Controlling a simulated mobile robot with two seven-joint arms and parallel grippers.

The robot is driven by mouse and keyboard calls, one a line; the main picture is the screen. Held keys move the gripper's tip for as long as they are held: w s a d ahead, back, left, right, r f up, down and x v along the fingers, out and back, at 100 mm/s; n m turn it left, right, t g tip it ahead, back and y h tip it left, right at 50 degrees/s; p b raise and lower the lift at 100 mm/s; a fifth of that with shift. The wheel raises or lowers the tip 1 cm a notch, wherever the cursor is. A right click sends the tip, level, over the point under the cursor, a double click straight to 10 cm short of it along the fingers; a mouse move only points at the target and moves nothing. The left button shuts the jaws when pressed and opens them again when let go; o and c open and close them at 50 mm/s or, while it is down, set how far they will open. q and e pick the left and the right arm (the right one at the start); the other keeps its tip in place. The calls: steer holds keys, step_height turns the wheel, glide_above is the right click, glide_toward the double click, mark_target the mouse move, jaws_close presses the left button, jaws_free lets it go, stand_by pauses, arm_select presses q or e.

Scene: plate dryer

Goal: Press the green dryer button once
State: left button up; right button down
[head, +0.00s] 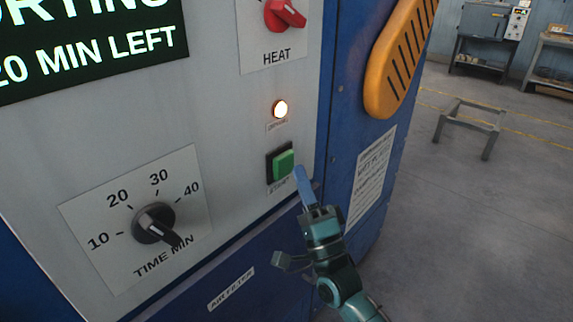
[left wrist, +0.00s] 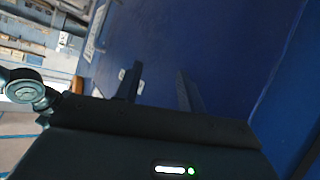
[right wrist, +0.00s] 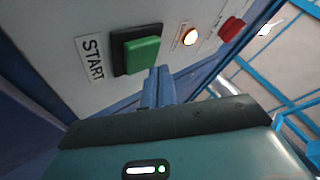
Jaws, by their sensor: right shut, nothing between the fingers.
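The green button (head: 283,165) sits in a black square frame on the dryer's light grey panel. It also shows in the right wrist view (right wrist: 141,54), beside the START label. My right gripper (head: 301,172) is shut and empty, its fingertips just to the lower right of the button. In the right wrist view the closed fingers (right wrist: 158,76) point toward the button's lower right edge; I cannot tell whether they touch it. My left gripper (left wrist: 158,80) shows only in the left wrist view, with its fingers apart and nothing between them, near a blue surface.
A lit indicator lamp (head: 280,109) is above the button, and a red HEAT knob (head: 285,14) above that. The TIME MIN dial (head: 155,223) is at lower left. An orange slotted handle (head: 400,58) juts out at the right. The floor at far right has a low stand (head: 470,122).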

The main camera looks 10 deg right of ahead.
arm_select(q)
steer(key=shift+r+p, duration=0.75)
arm_select(e)
steer(key=shift+s+d, duration=0.8)
steer(key=shift+s, duration=0.2)
steer(key=shift+s+d, duration=0.75)
steer(key=shift+s, duration=0.25)
